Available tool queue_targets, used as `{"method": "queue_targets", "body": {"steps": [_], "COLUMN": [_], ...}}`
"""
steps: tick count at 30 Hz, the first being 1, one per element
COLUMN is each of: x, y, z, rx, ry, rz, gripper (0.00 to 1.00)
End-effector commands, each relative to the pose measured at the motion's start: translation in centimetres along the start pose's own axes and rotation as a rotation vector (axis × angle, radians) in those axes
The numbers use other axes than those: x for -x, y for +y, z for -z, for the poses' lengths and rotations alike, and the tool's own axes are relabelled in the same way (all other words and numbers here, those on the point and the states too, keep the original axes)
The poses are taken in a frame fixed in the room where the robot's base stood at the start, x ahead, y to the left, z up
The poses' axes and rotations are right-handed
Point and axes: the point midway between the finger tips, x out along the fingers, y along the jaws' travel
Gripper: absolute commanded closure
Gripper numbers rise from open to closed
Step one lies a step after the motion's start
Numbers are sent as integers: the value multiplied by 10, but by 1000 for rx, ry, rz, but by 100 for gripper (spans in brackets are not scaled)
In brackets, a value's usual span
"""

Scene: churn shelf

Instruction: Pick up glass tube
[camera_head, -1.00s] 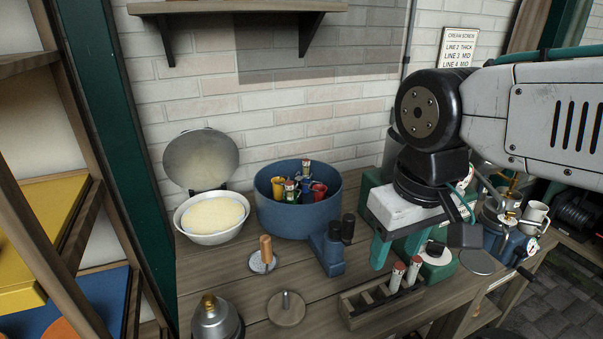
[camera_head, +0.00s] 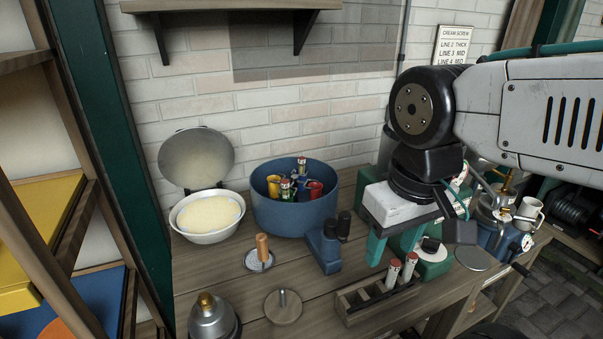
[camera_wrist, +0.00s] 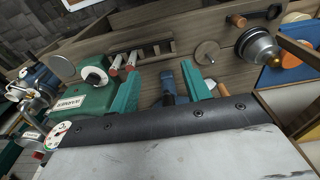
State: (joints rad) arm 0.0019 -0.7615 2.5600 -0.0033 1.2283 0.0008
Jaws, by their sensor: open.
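Two pale glass tubes with red caps (camera_head: 392,273) (camera_head: 409,267) stand side by side, leaning, in a wooden rack (camera_head: 353,312) at the front of the bench. They also show left of the fingers in the wrist view (camera_wrist: 114,65) (camera_wrist: 131,61). Another red-capped tube (camera_head: 302,167) stands among items in the blue tub (camera_head: 295,212). My gripper (camera_head: 392,248) is open and empty, with green fingers pointing down, above and behind the rack tubes. In the wrist view my gripper (camera_wrist: 160,70) shows both fingers apart, with a blue block (camera_wrist: 168,84) seen between them.
The blue block with black posts (camera_head: 325,250) stands left of my gripper. A green machine (camera_head: 436,264) is close at its right. A white bowl (camera_head: 208,222), a wooden-handled tool (camera_head: 262,254), a round disc (camera_head: 283,308) and a metal bell shape (camera_head: 210,321) occupy the left.

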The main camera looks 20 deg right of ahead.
Motion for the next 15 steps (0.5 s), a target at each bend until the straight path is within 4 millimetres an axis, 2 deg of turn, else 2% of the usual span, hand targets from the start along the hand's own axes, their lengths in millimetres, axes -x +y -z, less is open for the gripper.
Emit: {"method": "queue_targets", "body": {"steps": [5, 8, 11, 15], "x": [-8, -14, -17, -26], "y": [2, 4, 7, 14], "z": [2, 15, 46, 106], "rx": [-8, -18, -33, -57], "ry": [-40, -97, -136, -143], "rz": [-1, -1, -1, 0], "gripper": [55, 55, 55, 55]}}
